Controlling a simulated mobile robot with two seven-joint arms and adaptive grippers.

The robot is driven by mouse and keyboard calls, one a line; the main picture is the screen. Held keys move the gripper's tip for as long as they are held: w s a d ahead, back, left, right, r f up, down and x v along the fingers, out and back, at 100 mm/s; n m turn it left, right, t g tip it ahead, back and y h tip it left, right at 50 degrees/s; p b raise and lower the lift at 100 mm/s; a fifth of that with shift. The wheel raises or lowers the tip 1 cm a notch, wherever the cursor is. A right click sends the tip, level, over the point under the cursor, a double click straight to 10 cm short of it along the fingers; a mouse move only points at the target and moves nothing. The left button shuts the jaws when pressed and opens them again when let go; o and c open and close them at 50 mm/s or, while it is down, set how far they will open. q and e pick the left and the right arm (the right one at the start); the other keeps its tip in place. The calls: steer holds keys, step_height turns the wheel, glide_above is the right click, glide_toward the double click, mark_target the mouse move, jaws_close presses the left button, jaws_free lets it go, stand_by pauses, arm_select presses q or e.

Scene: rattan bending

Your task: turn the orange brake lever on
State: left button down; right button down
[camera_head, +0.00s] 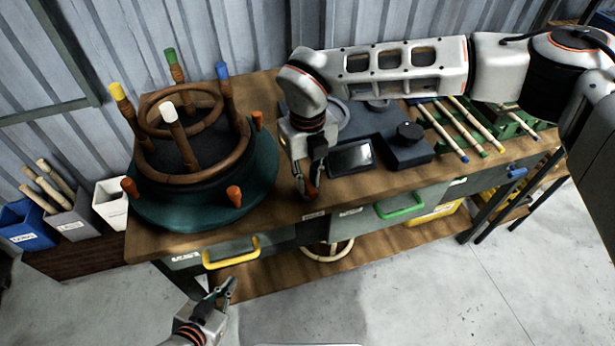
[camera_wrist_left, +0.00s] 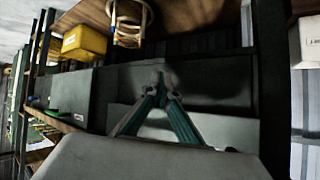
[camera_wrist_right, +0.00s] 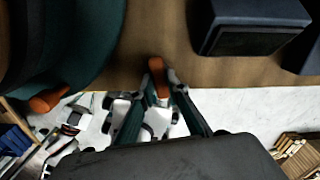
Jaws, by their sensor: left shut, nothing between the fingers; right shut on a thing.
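An orange brake lever (camera_wrist_right: 157,76) stands at the bench's front edge, between my right gripper's fingertips in the right wrist view. In the head view my right gripper (camera_head: 310,188) points down there, right of the turntable, and is shut on the lever; its fingers hide most of it. My left gripper (camera_head: 231,284) is shut and empty, low in front of the bench under the yellow drawer handle. Its fingertips (camera_wrist_left: 162,88) meet at a point in the left wrist view, with a grey drawer front behind them.
The green turntable (camera_head: 262,180) with a rattan frame (camera_head: 190,178) and orange knobs (camera_head: 234,195) stands left. A grey device with a screen (camera_head: 350,156) is just right of my right gripper. Rattan sticks (camera_head: 470,125) lie at the right. A yellow handle (camera_head: 231,255) sticks out in front.

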mark_target(307, 183)
steer(key=shift+m, duration=1)
steer(key=c, duration=2)
jaws_free()
steer(key=shift+o, duration=0.2)
step_height(307, 183, up, 12)
